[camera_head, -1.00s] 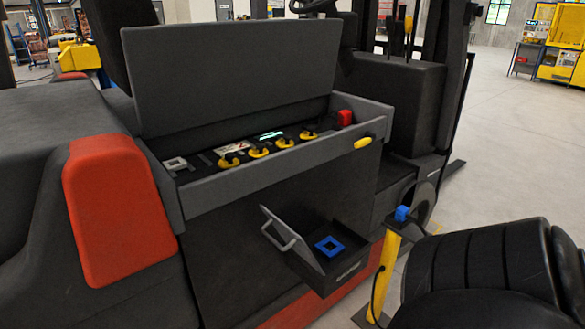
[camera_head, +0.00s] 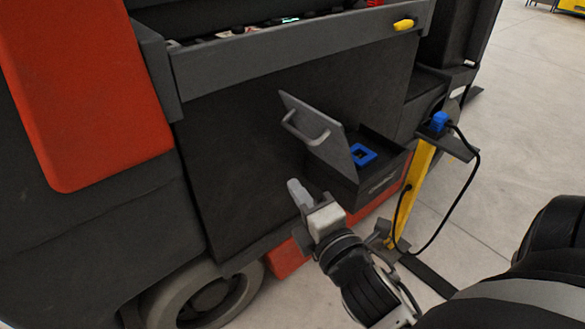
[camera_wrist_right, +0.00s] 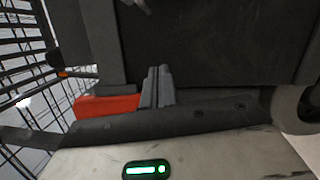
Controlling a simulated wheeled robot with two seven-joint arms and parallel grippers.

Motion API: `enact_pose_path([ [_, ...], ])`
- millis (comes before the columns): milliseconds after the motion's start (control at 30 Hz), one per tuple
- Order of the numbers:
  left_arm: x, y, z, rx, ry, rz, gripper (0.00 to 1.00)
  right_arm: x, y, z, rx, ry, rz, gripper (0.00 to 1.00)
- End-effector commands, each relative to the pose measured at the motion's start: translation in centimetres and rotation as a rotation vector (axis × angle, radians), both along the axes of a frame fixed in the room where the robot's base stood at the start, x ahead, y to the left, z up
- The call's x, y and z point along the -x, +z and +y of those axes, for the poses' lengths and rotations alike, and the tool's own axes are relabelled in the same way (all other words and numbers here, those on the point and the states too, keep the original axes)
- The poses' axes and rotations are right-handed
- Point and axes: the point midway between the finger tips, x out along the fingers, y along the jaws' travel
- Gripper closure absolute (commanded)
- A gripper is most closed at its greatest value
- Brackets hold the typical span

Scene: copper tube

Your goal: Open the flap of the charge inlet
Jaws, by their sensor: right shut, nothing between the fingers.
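The charge inlet (camera_head: 378,186) is a dark box low on the truck's side, with a blue square socket (camera_head: 363,154) inside. Its grey flap (camera_head: 322,128) stands raised at the box's left side, tilted, leaving the socket visible. A bar handle (camera_head: 301,132) is on the flap's left face. My right gripper (camera_head: 298,190) is shut and empty, below the flap and handle and left of the box, apart from the handle. Its closed fingers also show in the right wrist view (camera_wrist_right: 157,86). My left gripper is out of view.
A yellow post (camera_head: 410,195) with a blue plug (camera_head: 439,122) and hanging black cable (camera_head: 476,185) stands right of the inlet. The truck's grey tray (camera_head: 290,50) overhangs above. A wheel (camera_head: 207,298) is at lower left. Floor is open at right.

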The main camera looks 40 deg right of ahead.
Motion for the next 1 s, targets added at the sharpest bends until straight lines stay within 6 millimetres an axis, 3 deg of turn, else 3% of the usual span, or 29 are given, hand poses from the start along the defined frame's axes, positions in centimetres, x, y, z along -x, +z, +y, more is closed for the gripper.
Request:
enact_pose_path([
  [233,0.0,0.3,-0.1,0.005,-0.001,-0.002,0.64,-2.1,0.8,-0.6,0.070,-0.011,-0.018,1.00],
  [633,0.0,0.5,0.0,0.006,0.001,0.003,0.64,-10.3,1.2,-1.8,0.065,-0.011,-0.016,1.00],
  [800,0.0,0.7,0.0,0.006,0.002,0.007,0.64,-10.1,1.7,-4.4,0.066,-0.011,-0.012,1.00],
  [1000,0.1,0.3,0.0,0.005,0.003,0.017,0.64,-10.2,1.9,-5.5,0.062,-0.011,-0.012,1.00],
])
